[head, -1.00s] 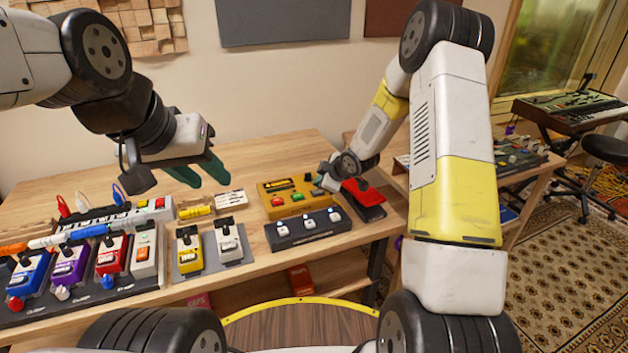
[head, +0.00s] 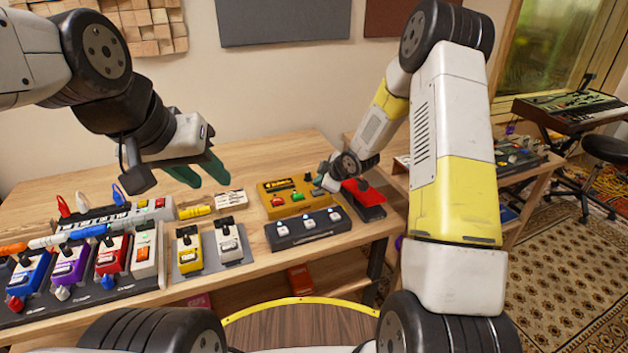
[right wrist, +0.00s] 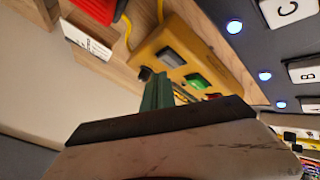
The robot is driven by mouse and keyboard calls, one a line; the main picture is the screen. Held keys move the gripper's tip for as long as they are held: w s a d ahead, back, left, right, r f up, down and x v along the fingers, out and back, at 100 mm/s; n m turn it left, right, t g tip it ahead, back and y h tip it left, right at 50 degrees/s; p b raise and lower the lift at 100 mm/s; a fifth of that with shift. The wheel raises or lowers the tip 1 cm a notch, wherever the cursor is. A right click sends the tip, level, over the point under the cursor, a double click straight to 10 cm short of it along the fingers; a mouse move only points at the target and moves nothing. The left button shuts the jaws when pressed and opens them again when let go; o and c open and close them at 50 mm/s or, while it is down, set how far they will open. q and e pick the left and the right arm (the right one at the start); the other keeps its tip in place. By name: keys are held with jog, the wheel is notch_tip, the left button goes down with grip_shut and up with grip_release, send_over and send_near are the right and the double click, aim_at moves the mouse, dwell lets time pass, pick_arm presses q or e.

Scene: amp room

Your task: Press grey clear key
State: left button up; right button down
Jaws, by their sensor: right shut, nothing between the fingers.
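A yellow box (head: 268,208) with a red key, a green key and a display sits on the wooden table in the head view. In the right wrist view, the yellow box (right wrist: 200,45) carries a grey key (right wrist: 172,59) beside the green key (right wrist: 198,80). My right gripper (right wrist: 158,82) is shut and empty, its green fingertips close to the grey key; I cannot tell whether they touch. In the head view, the right gripper (head: 320,182) is at the box's right end and hides that part. My left gripper (head: 203,172) is open and empty above the table.
A dark footswitch unit (head: 310,236) lies in front of the box. A red pedal (head: 362,194) stands right of it. Yellow and white pedals (head: 188,250) and a pedalboard (head: 90,285) stand to the left. The table's back (head: 270,155) is clear.

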aim_at(319, 192)
jog(key=shift+f, duration=0.15)
dwell(0.7)
jog(key=shift+f, duration=0.25)
jog(key=shift+f, duration=0.55)
dwell(0.8)
jog(key=shift+r, duration=0.95)
jog(key=shift+r, duration=0.1)
jog(key=shift+r, duration=2.4)
